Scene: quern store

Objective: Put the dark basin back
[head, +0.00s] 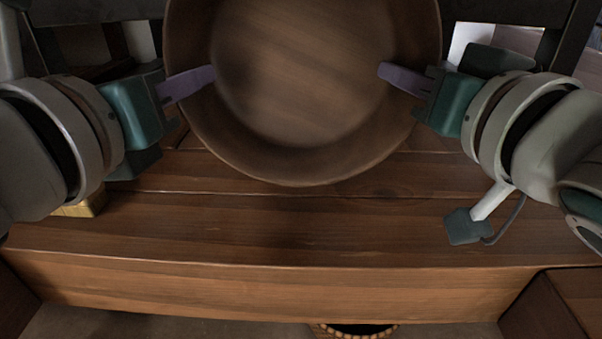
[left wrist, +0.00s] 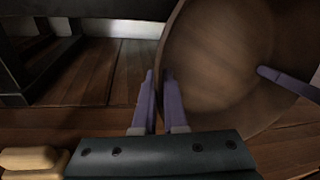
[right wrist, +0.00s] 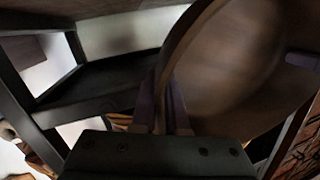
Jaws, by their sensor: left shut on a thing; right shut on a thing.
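The dark basin (head: 300,70) is a wide, round, brown wooden bowl at the top middle of the head view, its open side toward the camera. My left gripper (head: 188,83) is shut on the basin's left rim, with one purple finger inside the bowl. My right gripper (head: 404,78) is shut on the right rim in the same way. The left wrist view shows the basin (left wrist: 215,60) with its wall between my left fingers (left wrist: 160,98). The right wrist view shows the basin wall (right wrist: 190,40) between my right fingers (right wrist: 163,105). Whether its underside touches anything is hidden.
A brown plank table (head: 290,225) lies below the basin, its front part mostly clear. A yellowish block-like thing (head: 82,207) sits at its left. A dark frame with shelves (right wrist: 100,85) stands behind. A round woven container (head: 352,330) is on the floor in front.

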